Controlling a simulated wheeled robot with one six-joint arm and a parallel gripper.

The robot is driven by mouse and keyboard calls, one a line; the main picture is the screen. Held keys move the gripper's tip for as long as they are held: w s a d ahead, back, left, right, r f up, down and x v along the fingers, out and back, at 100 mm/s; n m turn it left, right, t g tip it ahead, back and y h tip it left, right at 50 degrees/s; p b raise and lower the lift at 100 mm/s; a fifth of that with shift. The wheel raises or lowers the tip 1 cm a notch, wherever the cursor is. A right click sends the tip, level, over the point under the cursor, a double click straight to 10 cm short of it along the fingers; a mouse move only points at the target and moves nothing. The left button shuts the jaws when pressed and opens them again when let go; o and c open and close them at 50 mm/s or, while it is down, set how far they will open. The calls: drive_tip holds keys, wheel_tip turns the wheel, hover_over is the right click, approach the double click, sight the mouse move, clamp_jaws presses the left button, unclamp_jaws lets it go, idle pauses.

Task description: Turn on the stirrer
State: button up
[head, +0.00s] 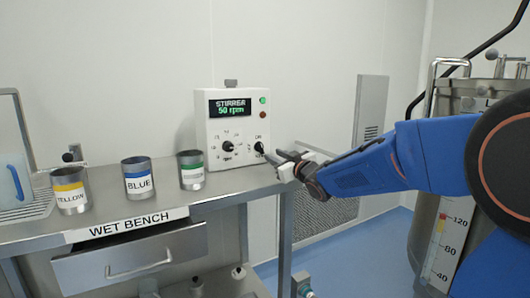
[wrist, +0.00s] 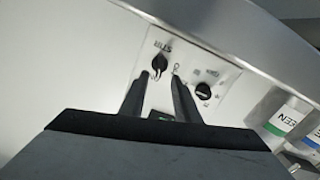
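The stirrer control box (head: 233,128) stands on the bench's right end. Its display (head: 230,107) reads "STIRRER 50 rpm". A left knob (head: 228,147) and a right knob (head: 259,147) sit on its face. My gripper (head: 274,157) reaches in from the right, close to the right knob. In the wrist view, my gripper (wrist: 160,77) has two fingers apart with nothing between them. One knob (wrist: 160,62) lies just beyond the fingertips, roughly centred between them; I cannot tell whether they touch it. The other knob (wrist: 203,91) is off to the right.
A green lamp (head: 262,100) looks lit, above a red one (head: 263,114). Yellow (head: 70,190), blue (head: 139,180) and green-labelled (head: 191,170) cups stand left of the box on the wet bench (head: 215,186). A metal tank (head: 470,97) is at the right.

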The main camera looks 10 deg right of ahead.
sight(261, 148)
drive_tip(key=x, duration=0.8)
clamp_jaws()
